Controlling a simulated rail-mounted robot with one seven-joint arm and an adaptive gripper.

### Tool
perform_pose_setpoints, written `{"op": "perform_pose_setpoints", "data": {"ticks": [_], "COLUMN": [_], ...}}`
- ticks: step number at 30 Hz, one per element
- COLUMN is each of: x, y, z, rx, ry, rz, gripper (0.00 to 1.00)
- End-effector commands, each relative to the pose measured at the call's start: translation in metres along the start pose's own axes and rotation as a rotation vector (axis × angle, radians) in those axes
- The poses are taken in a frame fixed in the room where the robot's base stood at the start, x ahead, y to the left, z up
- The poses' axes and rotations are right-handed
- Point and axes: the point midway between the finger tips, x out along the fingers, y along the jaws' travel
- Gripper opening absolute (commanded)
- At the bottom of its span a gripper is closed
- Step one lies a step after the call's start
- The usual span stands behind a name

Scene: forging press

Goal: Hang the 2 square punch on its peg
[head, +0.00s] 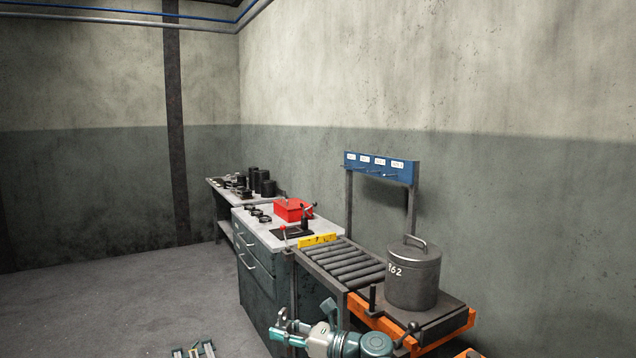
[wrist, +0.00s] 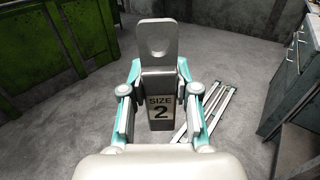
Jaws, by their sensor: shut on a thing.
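The size 2 square punch (wrist: 159,107) is a grey block with a "SIZE 2" label and a flat tab with a round hole at its far end. My gripper (wrist: 160,100) is shut on it, one finger at each side of the block. In the head view my gripper (head: 284,328) is low at the bottom, in front of the dark cabinet; the punch is not clear to make out there. The blue peg rack (head: 382,167) stands on two posts behind the roller table, with several pegs under white labels too small to read. The pegs look empty.
A grey lidded pot (head: 413,275) marked 962 sits on an orange-framed stand (head: 465,322) in front of the rack. The roller table (head: 350,264), drawer cabinet (head: 262,268) and red box (head: 293,209) are to its left. Rails (wrist: 208,115) lie on the floor. Open floor is at left.

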Motion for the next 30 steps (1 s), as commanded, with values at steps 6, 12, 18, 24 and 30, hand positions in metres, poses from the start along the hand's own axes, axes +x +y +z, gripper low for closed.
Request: {"op": "perform_pose_setpoints", "data": {"ticks": [6, 12, 18, 24, 30], "x": [0.000, 0.000, 0.000, -0.018, -0.065], "y": [0.000, 0.000, 0.004, 0.024, 0.018], "z": [0.001, 0.001, 0.001, -0.021, -0.070], "rx": [0.000, 0.000, 0.000, 0.004, 0.006], "ry": [-0.002, -0.002, -0.002, -0.001, -0.001], "rz": [0.000, 0.000, 0.018, 0.074, 0.057], "gripper": [0.00, 0.00, 0.00, 0.00, 0.00]}}
